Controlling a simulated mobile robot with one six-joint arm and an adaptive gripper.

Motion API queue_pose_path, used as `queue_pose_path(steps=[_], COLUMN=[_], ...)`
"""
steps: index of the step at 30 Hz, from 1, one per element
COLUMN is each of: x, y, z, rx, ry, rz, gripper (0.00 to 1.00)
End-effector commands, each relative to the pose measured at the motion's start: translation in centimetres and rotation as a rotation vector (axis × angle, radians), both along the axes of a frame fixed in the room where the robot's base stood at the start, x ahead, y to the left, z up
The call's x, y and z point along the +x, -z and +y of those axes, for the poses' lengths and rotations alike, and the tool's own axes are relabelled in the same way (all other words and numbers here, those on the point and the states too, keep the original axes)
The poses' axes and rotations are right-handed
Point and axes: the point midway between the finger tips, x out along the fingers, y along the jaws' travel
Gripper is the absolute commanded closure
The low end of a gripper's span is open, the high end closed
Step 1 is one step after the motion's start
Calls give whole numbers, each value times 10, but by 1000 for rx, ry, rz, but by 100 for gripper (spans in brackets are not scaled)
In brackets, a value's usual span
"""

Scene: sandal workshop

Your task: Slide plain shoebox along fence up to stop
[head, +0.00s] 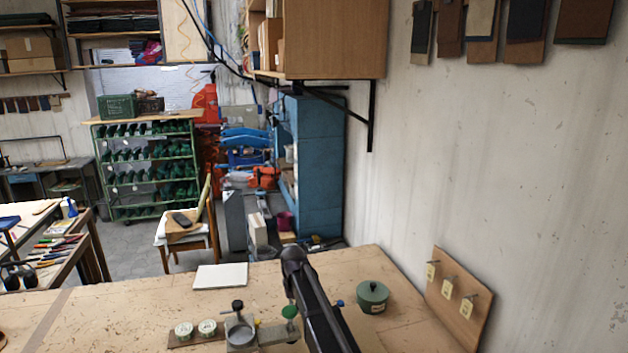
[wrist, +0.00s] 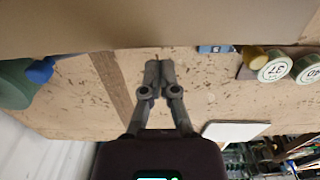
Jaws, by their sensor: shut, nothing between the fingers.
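My gripper (wrist: 159,64) shows in the wrist view with its two fingers together and nothing between them. Its tips point up the picture, just short of a plain brown surface (wrist: 150,22) that fills the top edge. This surface looks like the side or top of the plain shoebox, but only part of it shows. I cannot tell whether the tips touch it. In the head view my arm hides part of the bench, and neither the gripper nor the shoebox can be made out. I cannot identify the fence or the stop with certainty.
The wooden bench (head: 120,305) holds a green lidded pot (head: 372,298), a white sheet (head: 221,276), two round tins (head: 195,329) and a metal fixture (head: 240,332). A board with hooks and yellow tags (head: 455,295) leans by the right wall. A darker strip (wrist: 112,80) crosses the bench.

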Motion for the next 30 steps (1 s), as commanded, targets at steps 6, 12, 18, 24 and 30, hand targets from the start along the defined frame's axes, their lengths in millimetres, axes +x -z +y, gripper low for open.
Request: queue_pose_path(steps=[6, 12, 18, 24, 30], x=[0, 0, 0, 0, 0], y=[-3, -14, -25, -37, -48], z=[0, 0, 0, 0, 1], rx=[0, 0, 0, 0, 0], ry=[0, 0, -1, -1, -1], rz=[0, 0, 0, 0, 0], gripper=[100, 100, 100, 100, 100])
